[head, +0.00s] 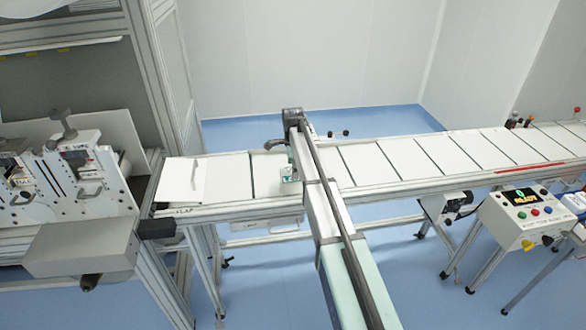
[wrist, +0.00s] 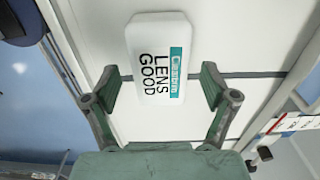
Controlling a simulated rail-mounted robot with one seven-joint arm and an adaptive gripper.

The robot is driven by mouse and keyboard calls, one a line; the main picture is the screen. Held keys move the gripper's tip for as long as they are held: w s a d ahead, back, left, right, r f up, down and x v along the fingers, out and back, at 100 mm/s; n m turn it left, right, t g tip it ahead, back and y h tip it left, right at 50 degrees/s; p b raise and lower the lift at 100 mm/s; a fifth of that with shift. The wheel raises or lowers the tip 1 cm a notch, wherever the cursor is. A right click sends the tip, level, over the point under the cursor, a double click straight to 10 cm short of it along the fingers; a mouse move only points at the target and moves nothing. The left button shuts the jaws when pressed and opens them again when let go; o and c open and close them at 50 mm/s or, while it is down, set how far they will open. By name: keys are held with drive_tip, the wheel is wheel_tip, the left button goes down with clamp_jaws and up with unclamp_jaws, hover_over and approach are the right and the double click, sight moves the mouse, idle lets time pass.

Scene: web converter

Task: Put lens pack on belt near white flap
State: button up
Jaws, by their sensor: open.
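The lens pack, a white box with a teal label and "LENS GOOD" lettering, shows in the wrist view (wrist: 150,40). It appears to lie on the white belt (wrist: 225,45), across a dark seam. My gripper (wrist: 160,74) is open, its fingers on either side of the pack's near part with a gap at each side. In the head view my gripper (head: 289,160) is low over the belt (head: 226,178), and the pack is mostly hidden there. The white flap (head: 184,181) is at the belt's left end, to the left of my gripper.
The belt runs right in pale panels with dark seams. A control box (head: 522,215) with buttons stands at the front right. A grey machine (head: 80,250) stands beside the left end. The belt between my gripper and the flap is clear.

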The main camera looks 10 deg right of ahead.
drive_tip(key=shift+r, duration=0.15)
wheel_tip(320, 180, up, 12)
drive_tip(key=b, duration=0.3)
idle(0.4)
